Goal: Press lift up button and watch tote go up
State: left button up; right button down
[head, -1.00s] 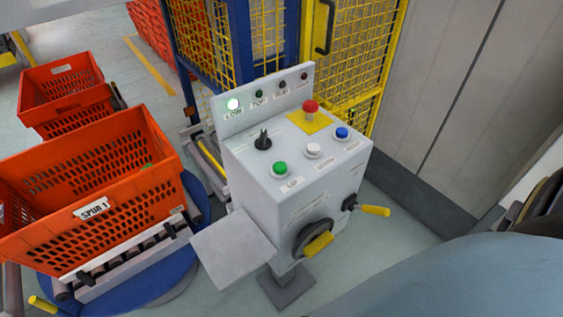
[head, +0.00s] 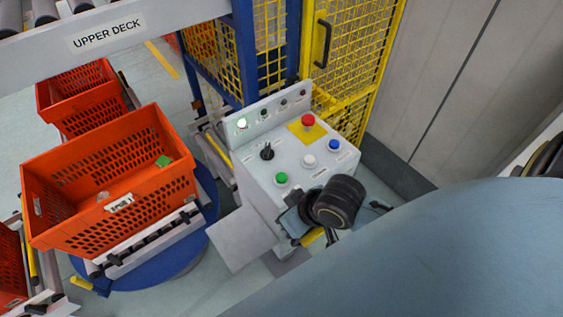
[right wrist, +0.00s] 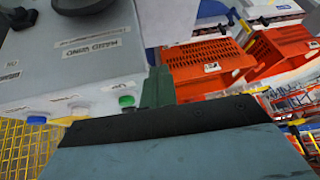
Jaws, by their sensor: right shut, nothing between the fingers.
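The grey control box (head: 275,165) stands in mid-view with a green button (head: 281,179), a white button (head: 309,160) and a blue button (head: 334,145). The green button also shows in the right wrist view (right wrist: 126,101). My right gripper (right wrist: 158,86) is shut and empty, its fingers close beside the green button; I cannot tell whether they touch it. In the head view the dark wrist covers part of the box's front. The LOW lamp (head: 242,123) is lit. My left gripper is out of view.
A red mushroom button (head: 308,120) and a black selector (head: 267,152) share the panel. The UPPER DECK beam (head: 105,33) crosses the upper left. A yellow mesh cage (head: 350,70) stands behind the box. Another orange tote (head: 75,90) is behind the first.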

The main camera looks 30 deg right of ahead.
notch_tip(320, 180, up, 6)
jog(key=w+a+y, duration=0.1)
jog(key=w+y, duration=0.1)
jog(key=w, duration=0.1)
notch_tip(320, 180, up, 5)
jog(key=m+t+y, duration=0.1)
jog(key=m, duration=0.2)
send_over(286, 178)
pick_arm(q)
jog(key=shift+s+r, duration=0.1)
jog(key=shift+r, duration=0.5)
pick_arm(e)
jog(key=shift+f, duration=0.1)
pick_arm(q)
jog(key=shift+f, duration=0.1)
pick_arm(e)
jog(key=shift+f, duration=0.15)
